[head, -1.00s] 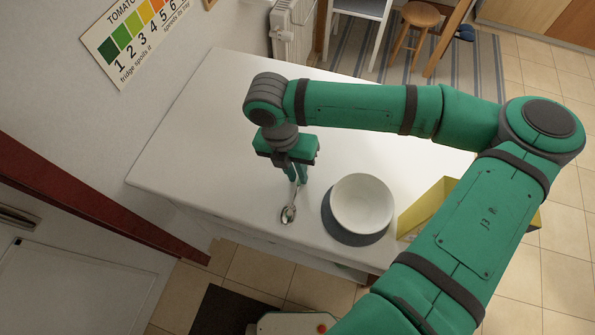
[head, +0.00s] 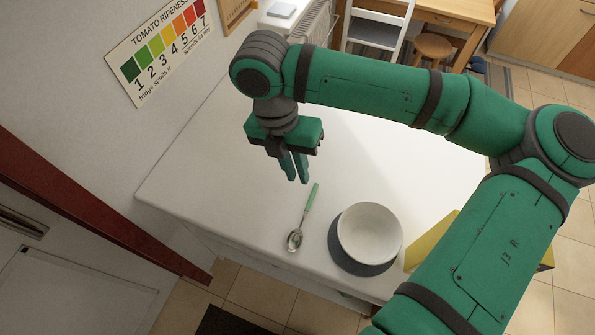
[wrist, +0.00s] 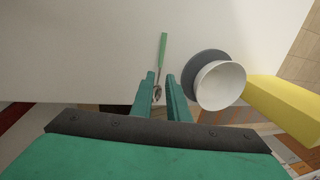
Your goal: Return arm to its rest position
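My gripper (head: 296,181) is above the white counter in the head view, pointing down. In the wrist view its two teal fingers (wrist: 161,77) stand apart with nothing held between them. A spoon (head: 303,218) with a green handle lies on the counter below the gripper, apart from it. The spoon also shows in the wrist view (wrist: 163,48), its bowl end partly hidden by the fingers. My green arm stretches bent across the right and top of the head view.
A white bowl (head: 370,231) stands on a round grey mat (head: 342,259) right of the spoon. A yellow box (head: 428,247) is farther right, partly behind my arm. A wall with a tomato chart (head: 160,50) borders the counter's left. The counter's left part is clear.

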